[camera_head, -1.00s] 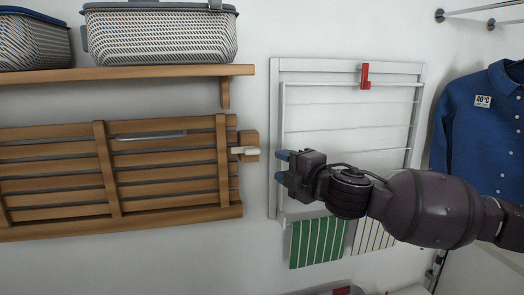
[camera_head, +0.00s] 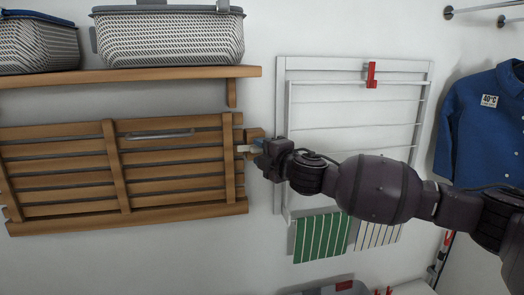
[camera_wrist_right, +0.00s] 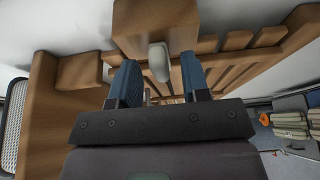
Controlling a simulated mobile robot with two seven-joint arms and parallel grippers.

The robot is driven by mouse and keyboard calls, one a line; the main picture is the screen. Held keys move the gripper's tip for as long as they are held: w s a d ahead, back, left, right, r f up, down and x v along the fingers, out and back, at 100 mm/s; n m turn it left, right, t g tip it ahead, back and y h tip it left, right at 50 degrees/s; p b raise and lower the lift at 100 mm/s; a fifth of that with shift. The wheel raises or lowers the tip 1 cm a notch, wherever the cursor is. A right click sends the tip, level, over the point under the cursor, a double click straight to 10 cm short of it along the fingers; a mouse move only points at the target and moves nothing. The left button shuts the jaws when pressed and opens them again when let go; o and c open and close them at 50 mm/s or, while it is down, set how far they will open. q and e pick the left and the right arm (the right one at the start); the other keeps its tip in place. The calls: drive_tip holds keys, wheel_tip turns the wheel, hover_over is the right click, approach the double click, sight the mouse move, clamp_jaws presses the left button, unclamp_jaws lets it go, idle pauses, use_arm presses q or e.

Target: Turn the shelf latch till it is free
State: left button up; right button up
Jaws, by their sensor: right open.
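The shelf latch is a pale lever (camera_head: 246,148) on a wooden block (camera_head: 255,135) at the right end of the folded slatted wooden shelf (camera_head: 75,205). In the right wrist view the latch (camera_wrist_right: 159,62) shows as a rounded pale knob between the fingers, below the wooden block (camera_wrist_right: 155,22). My right gripper (camera_head: 260,150) is at the latch, and its blue fingers (camera_wrist_right: 159,78) are open on either side of it. I cannot tell whether a finger touches it. In the head view the gripper hides part of the latch. My left gripper is not in view.
A wooden wall shelf (camera_head: 165,74) above carries a grey basket (camera_head: 168,38) and a second basket (camera_head: 38,45). A white drying rack (camera_head: 355,68) with a red clip (camera_head: 372,75) and hung cloths is right of the latch. A blue shirt (camera_head: 480,125) hangs further right.

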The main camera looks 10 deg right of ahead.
clamp_jaws()
